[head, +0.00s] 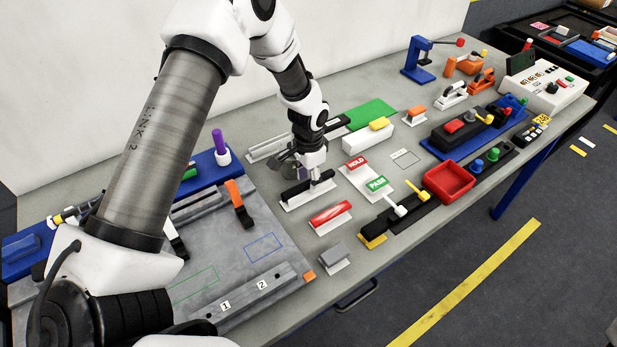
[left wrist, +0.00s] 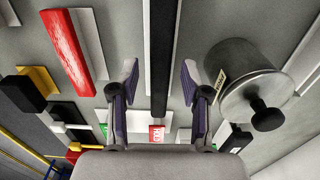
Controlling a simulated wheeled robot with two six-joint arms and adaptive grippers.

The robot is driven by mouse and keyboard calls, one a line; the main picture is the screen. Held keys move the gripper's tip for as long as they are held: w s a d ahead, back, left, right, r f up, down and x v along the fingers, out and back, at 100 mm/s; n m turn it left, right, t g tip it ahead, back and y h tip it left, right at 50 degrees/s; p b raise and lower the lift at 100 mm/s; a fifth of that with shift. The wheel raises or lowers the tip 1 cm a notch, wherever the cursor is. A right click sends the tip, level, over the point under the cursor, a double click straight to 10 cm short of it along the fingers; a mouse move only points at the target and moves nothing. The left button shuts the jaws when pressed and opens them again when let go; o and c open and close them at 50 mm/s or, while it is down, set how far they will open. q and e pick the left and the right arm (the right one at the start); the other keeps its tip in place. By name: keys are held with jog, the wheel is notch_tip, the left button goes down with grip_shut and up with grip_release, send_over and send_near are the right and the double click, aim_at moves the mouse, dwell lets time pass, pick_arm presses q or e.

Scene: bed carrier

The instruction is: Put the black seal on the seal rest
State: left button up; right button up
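The black seal (head: 309,190) is a long dark bar lying along a white angled rest (head: 292,207), apparently the seal rest, near the middle of the bench. In the left wrist view the black bar (left wrist: 160,60) runs lengthwise between my finger tips, with a white strip (left wrist: 147,60) beside it. My left gripper (head: 313,172) points down just above the bar. In the left wrist view it (left wrist: 159,78) is open, with a gap on each side of the bar. I cannot tell its exact height. My right gripper is not in view.
A red bar (head: 330,213) on its own white rest lies in front. A metal cylinder with a black knob (left wrist: 240,85) stands close beside the left gripper. The HOLD and PASS cards (head: 357,163) and a red tray (head: 449,181) are to the right. A grey fixture plate (head: 222,255) lies left.

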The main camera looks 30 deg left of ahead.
aim_at(308, 182)
pick_arm(q)
notch_tip(308, 182, up, 12)
jog(key=b, duration=0.2)
jog(key=shift+r+b, duration=0.15)
jog(key=shift+b, duration=0.15)
